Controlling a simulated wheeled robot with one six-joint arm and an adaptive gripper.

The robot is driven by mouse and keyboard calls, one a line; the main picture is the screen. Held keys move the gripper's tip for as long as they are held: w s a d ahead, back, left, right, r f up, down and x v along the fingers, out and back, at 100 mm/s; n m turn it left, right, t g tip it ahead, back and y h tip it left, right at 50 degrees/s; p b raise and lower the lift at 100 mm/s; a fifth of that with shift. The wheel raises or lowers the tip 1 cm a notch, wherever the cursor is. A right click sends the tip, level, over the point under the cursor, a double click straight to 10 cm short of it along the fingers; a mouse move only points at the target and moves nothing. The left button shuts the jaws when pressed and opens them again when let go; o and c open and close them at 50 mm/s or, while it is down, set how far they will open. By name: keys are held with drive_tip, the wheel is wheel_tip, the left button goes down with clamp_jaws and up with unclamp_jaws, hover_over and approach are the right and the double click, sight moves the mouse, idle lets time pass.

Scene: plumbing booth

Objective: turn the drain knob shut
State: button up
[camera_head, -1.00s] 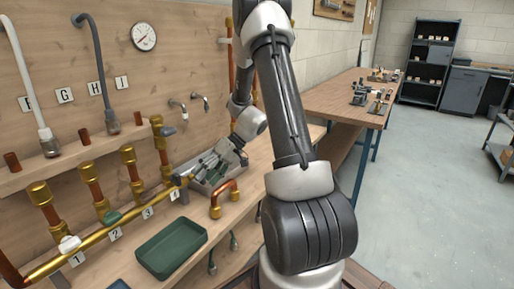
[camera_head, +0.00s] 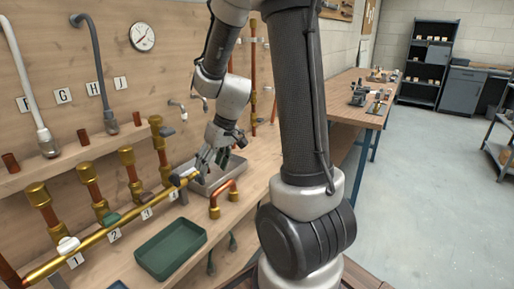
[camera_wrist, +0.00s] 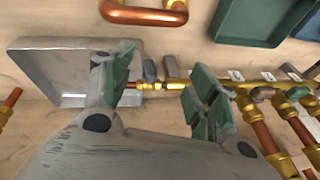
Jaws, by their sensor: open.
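The brass manifold pipe (camera_head: 95,240) runs along the bench, with numbered labels beside it. Its far end (camera_wrist: 150,85) lies between my fingers in the wrist view. Two small grey paddle-like pieces, one (camera_wrist: 150,70) and another (camera_wrist: 171,67), stand at that end; one looks like the drain knob, but I cannot tell which. My gripper (camera_head: 208,160) points down over this end, beside the grey tray. In the wrist view my gripper (camera_wrist: 162,82) has its green-padded fingers spread wide, one on each side of the grey pieces. I see no clear contact.
A grey tray (camera_wrist: 40,75) lies close beside one finger. A copper elbow pipe (camera_head: 222,198) and a green tray (camera_head: 172,250) stand on the bench nearby. Upright copper branches (camera_head: 90,185) with valve handles rise from the manifold. The wall with hooked taps is behind.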

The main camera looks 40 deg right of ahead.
drive_tip(key=s+d+r+m+h, duration=0.1)
drive_tip(key=s+r, duration=0.5)
drive_tip(key=s, duration=0.3)
drive_tip(key=s+d+r+m+h, duration=0.1)
drive_tip(key=s+r, duration=0.4)
drive_tip(key=s, duration=0.4)
drive_tip(key=shift+s+d+r+h, duration=0.25)
drive_tip(key=shift+d+r+h, duration=0.15)
drive_tip(key=shift+c, duration=0.2)
